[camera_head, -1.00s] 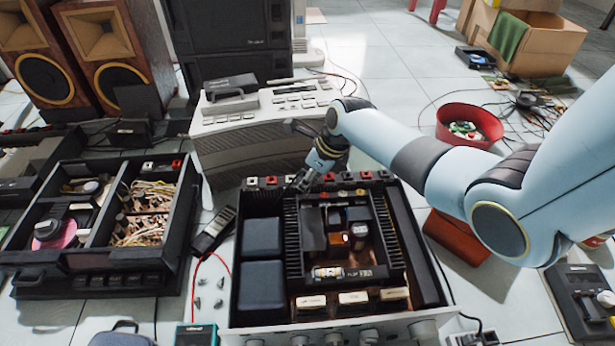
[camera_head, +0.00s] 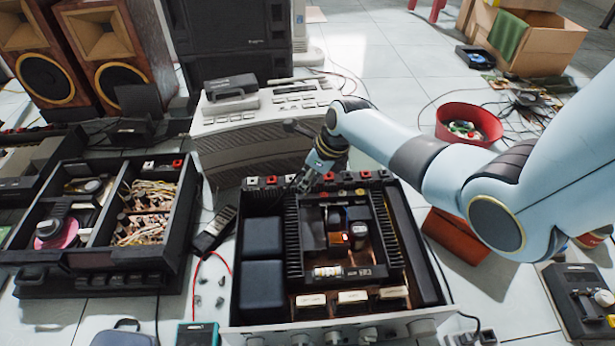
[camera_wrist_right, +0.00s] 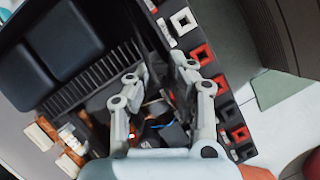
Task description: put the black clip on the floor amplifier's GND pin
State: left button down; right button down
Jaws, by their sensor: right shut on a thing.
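The open floor amplifier (camera_head: 430,285) stands in the middle, with red, black and white terminals (camera_head: 270,181) along its back edge. The terminals also show in the wrist view (camera_wrist_right: 207,54). My right gripper (camera_head: 303,187) is low over that back edge, left of its middle. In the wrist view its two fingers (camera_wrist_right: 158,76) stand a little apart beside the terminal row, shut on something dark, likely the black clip. The clip is mostly hidden and blends into the dark chassis. I cannot make out the GND pin or whether the clip touches it. My left gripper is out of view.
A beige device (camera_head: 245,160) stands close behind the amplifier. A second open chassis (camera_head: 88,285) is at left, with a red wire (camera_head: 194,285) between. A red bowl (camera_head: 470,110) and a dark red box (camera_head: 458,240) are at right. Clear tiles lie further back.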

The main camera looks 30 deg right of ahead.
jog(key=shift+f+b, duration=0.35)
jog(key=shift+f, duration=0.45)
dwell(0.9)
jog(key=c, duration=1.1)
grip_release()
jog(key=v, duration=1.2)
